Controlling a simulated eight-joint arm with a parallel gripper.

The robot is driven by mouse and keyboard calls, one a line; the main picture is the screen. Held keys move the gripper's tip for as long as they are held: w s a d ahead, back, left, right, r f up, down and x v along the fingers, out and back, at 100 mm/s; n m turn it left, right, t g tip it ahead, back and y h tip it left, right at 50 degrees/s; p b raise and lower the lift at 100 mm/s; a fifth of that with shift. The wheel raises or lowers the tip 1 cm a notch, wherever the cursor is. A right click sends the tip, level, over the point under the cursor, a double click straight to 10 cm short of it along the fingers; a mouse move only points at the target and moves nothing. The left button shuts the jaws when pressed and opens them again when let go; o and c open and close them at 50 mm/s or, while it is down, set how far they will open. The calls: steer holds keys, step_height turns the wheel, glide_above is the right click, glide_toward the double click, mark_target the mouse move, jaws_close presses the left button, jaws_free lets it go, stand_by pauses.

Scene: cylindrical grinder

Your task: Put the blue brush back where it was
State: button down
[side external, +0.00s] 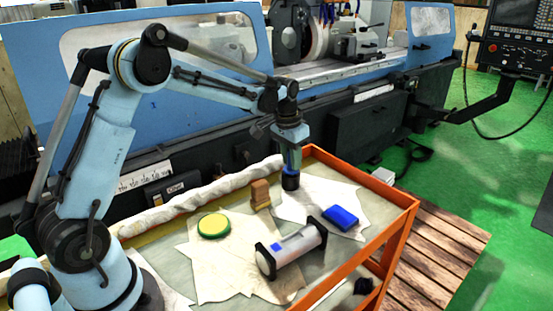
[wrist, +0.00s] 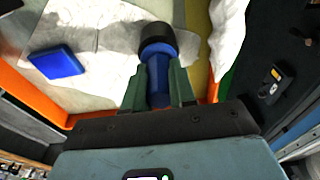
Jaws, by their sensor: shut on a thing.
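My gripper (side external: 291,150) is shut on the blue brush, which hangs upright below it with its black end down (side external: 290,181). In the wrist view the green fingers of my gripper (wrist: 159,82) close on either side of the brush's blue body (wrist: 158,66). The brush's wide black end points away from the wrist. In the side view the black end is over the back left part of a white cloth (side external: 318,197), near the cart's back edge. I cannot tell whether it touches the surface.
The orange-framed cart (side external: 398,228) also holds a blue block (side external: 341,217), a wooden block (side external: 260,195), a green-and-yellow round tin (side external: 214,226) and a white cylinder with black ends (side external: 291,248). A rolled white cloth (side external: 202,194) lies along the back edge. The blue grinder (side external: 168,72) stands behind.

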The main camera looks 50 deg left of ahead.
mark_target(287, 171)
steer(key=shift+f, duration=0.35)
steer(key=c, duration=0.9)
jaws_free()
steer(key=shift+r, duration=0.1)
steer(key=r, duration=0.4)
steer(key=s+r, duration=0.1)
steer(key=r, duration=0.7)
steer(key=shift+s, duration=0.25)
steer(key=s+d+r+t, duration=0.25)
steer(key=s+d, duration=0.35)
steer(key=s, duration=0.4)
steer(key=s+d+f+t, duration=0.1)
steer(key=s+f, duration=0.1)
steer(key=s, duration=0.1)
steer(key=s+d+f+t, duration=0.1)
steer(key=s+f, duration=0.1)
steer(key=s, duration=0.1)
steer(key=s+d+f+t, duration=0.1)
steer(key=s+f, duration=0.1)
steer(key=s, duration=0.1)
steer(key=shift+d+f, duration=0.35)
steer(key=shift+d, duration=0.05)
